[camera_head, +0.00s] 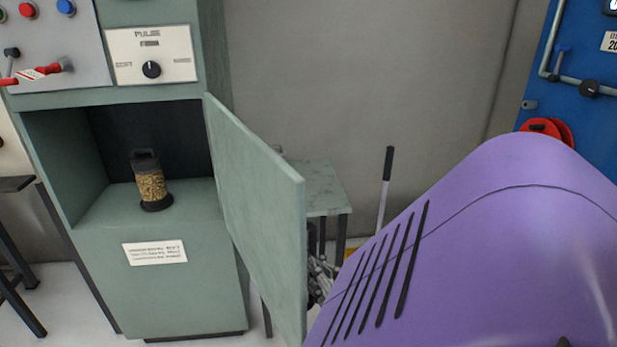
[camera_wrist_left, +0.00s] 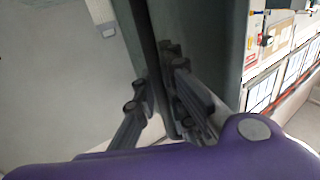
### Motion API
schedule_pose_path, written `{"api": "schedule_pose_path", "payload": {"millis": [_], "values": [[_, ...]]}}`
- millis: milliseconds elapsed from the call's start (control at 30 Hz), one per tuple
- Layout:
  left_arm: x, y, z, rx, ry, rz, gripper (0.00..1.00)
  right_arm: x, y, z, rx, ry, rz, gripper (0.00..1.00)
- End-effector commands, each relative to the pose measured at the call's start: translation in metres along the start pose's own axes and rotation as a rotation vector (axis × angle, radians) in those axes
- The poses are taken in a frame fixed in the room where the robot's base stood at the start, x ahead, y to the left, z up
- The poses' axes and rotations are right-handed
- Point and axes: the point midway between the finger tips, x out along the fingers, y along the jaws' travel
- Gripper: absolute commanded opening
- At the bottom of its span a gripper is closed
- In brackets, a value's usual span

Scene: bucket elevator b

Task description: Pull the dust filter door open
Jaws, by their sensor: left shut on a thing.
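The dust filter door (camera_head: 255,205) is a flat grey-green panel. In the head view it stands swung wide open on the right side of the cabinet compartment. Its edge and face also show in the left wrist view (camera_wrist_left: 212,40). My left gripper (camera_wrist_left: 160,98) is shut on the door, with dark fingers on both sides of its edge. In the head view the gripper (camera_head: 322,278) is mostly hidden behind the door's outer face. A filter canister (camera_head: 151,186) with tan contents and a dark handle stands upright inside the compartment. My right gripper is not in view.
The green cabinet (camera_head: 200,300) has a dial panel (camera_head: 151,55) above the compartment. A small side table (camera_head: 325,188) stands behind the door. A blue machine (camera_head: 590,100) with a red wheel is at the right. My purple arm cover fills the lower right.

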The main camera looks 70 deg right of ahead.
Motion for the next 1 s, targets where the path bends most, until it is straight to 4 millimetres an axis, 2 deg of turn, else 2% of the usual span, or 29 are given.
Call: {"api": "schedule_pose_path", "payload": {"millis": [467, 500, 567, 1000], "values": [[-0.0008, 0.0006, 0.0031, 0.006, -0.005, -0.001, 0.00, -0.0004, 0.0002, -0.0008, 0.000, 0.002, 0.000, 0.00], [-0.0008, 0.0006, 0.0030, 0.006, -0.005, -0.001, 0.12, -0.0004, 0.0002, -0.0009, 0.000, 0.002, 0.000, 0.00], [-0.0008, 0.0006, 0.0029, 0.006, -0.004, -0.001, 0.19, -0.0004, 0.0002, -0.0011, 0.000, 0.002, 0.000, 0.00], [-0.0007, 0.0008, 0.0004, 0.001, -0.001, 0.000, 0.19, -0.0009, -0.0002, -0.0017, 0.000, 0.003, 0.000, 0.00]]}}
